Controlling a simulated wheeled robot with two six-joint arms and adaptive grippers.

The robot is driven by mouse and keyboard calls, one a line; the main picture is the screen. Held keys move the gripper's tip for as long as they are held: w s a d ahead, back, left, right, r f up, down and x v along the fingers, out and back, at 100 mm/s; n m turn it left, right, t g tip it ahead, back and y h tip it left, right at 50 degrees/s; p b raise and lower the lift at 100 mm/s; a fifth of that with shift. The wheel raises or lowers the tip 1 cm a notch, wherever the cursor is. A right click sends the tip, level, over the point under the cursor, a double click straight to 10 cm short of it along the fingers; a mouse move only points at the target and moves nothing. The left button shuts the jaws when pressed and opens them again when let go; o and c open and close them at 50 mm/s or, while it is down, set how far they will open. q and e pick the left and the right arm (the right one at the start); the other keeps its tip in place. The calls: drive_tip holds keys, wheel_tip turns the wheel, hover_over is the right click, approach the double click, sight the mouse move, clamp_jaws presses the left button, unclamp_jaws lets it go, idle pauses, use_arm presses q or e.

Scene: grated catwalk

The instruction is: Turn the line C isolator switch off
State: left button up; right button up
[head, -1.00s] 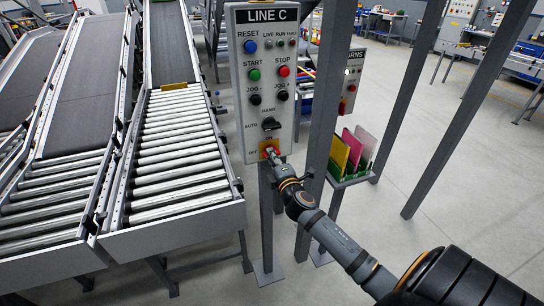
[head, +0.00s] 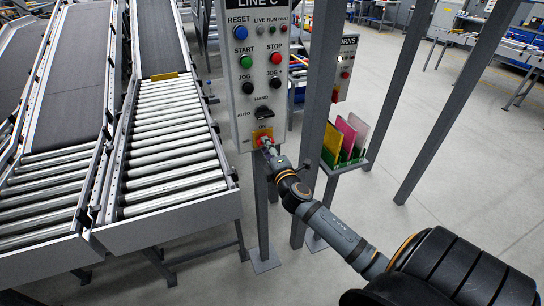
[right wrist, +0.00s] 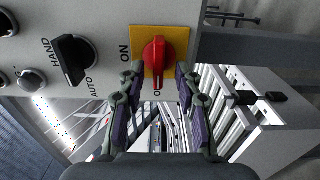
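The line C panel (head: 235,70) stands upright in the head view, its title partly cut off at the top. The isolator switch is a red rotary knob on a yellow plate low on the panel (head: 262,137). In the right wrist view, the red knob (right wrist: 157,58) has its grip bar running up and down the picture, its lower end towards the partly hidden label starting with O. "ON" is left of the plate. My right gripper (right wrist: 159,80) is open, its fingertips on either side of the knob with visible gaps. My left gripper is not in view.
A black HAND/AUTO selector (right wrist: 74,58) sits beside the isolator. Roller conveyors (head: 170,140) stand left of the panel. A grey post (head: 318,130) and a rack of coloured sheets (head: 345,165) are at its right. Open floor (head: 440,210) lies further right.

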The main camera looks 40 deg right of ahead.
drive_tip(key=v, duration=1)
drive_tip(key=shift+s, duration=0.3)
drive_tip(key=s+d+f+m+g, duration=0.1)
drive_tip(key=d+f+m+g, duration=0.15)
drive_tip(key=f, duration=0.55)
drive_tip(key=s+d+f+m+g, duration=0.1)
drive_tip(key=d+f+g, duration=0.15)
drive_tip(key=f, duration=0.65)
drive_tip(key=s+d+f+m+g, duration=0.15)
drive_tip(key=s+f, duration=0.25)
drive_tip(key=f, duration=0.6)
drive_tip(key=s+d+f+m+g, duration=0.1)
drive_tip(key=s+f+m+g, duration=0.3)
drive_tip(key=f, duration=0.6)
drive_tip(key=s+a+f+m+g+y, duration=0.1)
drive_tip(key=s+a+f+m+g, duration=0.1)
drive_tip(key=s+a+f, duration=0.2)
drive_tip(key=s+a+f+m+g+y, duration=0.1)
drive_tip(key=s+a+f, duration=0.3)
drive_tip(key=s+f, duration=0.6)
drive_tip(key=s+a+f+m+g+y, duration=0.1)
drive_tip(key=s+a+f, duration=0.4)
drive_tip(key=s, duration=0.8)
drive_tip(key=shift+s+f+m+g+y, duration=0.3)
drive_tip(key=shift+f+m+g, duration=0.6)
drive_tip(key=shift+m, duration=0.2)
